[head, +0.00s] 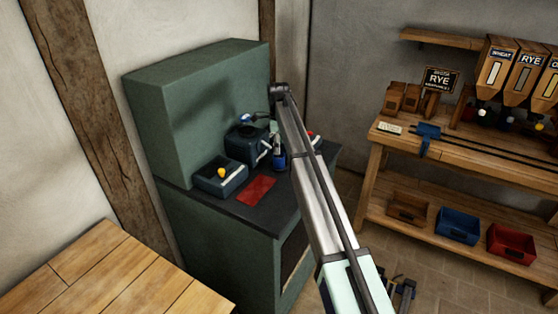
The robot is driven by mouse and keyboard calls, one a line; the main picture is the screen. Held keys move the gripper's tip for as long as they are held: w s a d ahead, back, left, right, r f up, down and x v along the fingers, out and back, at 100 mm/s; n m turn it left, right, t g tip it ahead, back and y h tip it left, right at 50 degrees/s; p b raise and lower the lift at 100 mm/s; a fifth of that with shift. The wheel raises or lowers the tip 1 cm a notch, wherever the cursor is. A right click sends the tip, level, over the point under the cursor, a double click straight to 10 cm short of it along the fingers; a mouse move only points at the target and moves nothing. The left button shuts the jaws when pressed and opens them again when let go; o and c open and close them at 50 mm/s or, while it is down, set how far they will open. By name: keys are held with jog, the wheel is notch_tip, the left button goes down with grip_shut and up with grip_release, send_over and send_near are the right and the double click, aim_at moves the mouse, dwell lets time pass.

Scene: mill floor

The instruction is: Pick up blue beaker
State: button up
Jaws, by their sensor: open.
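A small dark blue upright vessel with a brighter blue part, which looks like the blue beaker (279,159), stands on the dark worktop of the green cabinet. It is close to the left side of my arm, at the right of the red patch. My arm rises from the lower right to a dark joint above the worktop. A short pale piece shows just above the beaker, partly behind the arm. I cannot make out my gripper or its fingers, which seem hidden behind the arm.
On the green cabinet (190,115) are a dark box with a yellow knob (221,173), another dark box (247,143) behind it and a red mat (256,190). A wooden bench (475,155) with hoppers and bins stands right. A plank table (110,270) is at lower left.

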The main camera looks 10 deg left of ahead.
aim_at(279, 157)
jog(key=shift+w+d+f+p, duration=0.1)
jog(key=shift+f+p, duration=0.65)
jog(key=shift+f, duration=0.8)
jog(key=shift+d+f+p, duration=0.1)
jog(key=shift+f+p, duration=0.6)
jog(key=shift+f, duration=0.85)
jog(key=c, duration=1.3)
